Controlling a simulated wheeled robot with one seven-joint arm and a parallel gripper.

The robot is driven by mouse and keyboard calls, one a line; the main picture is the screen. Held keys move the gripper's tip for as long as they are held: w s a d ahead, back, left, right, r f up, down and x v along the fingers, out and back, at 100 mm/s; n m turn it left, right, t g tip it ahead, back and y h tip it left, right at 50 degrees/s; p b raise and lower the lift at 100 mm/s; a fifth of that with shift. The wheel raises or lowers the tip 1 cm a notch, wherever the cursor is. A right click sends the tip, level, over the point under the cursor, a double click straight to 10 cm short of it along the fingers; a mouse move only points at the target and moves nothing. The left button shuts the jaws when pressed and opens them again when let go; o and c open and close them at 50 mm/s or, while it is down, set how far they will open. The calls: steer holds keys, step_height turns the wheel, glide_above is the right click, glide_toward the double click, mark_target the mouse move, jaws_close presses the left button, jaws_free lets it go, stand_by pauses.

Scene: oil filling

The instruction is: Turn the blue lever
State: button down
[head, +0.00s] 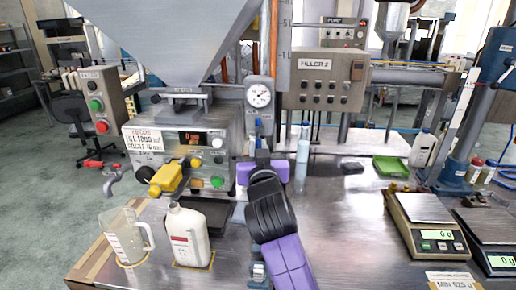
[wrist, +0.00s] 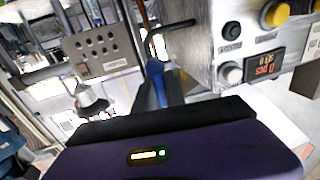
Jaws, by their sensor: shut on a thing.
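The blue lever (wrist: 156,80) stands out just beyond my gripper in the wrist view. In the head view a blue part (head: 257,153) shows just above my gripper, below the round gauge, and I take it to be the same lever. My purple and black gripper (head: 262,168) is in front of the filler, right of its control panel. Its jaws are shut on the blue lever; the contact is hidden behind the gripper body. In the wrist view my gripper (wrist: 165,122) fills the lower part.
The filler's panel (head: 190,150) and yellow-handled tap (head: 166,179) are close on the left. A white bottle (head: 188,235) and a clear jug (head: 125,238) stand at the front left. Scales (head: 425,208) and a green tray (head: 391,166) are at the right. The steel table between is mostly clear.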

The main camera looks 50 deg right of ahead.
steer(key=shift+s+r+n+p, duration=0.1)
steer(key=shift+r+n+p, duration=0.15)
steer(key=shift+p, duration=0.3)
steer(key=shift+s+d+f+n+p, duration=0.2)
steer(key=shift+n+p, duration=0.2)
steer(key=shift+n, duration=0.15)
steer(key=c, duration=1.4)
jaws_free()
steer(key=shift+b+v, duration=1)
steer(key=shift+v, duration=2.95)
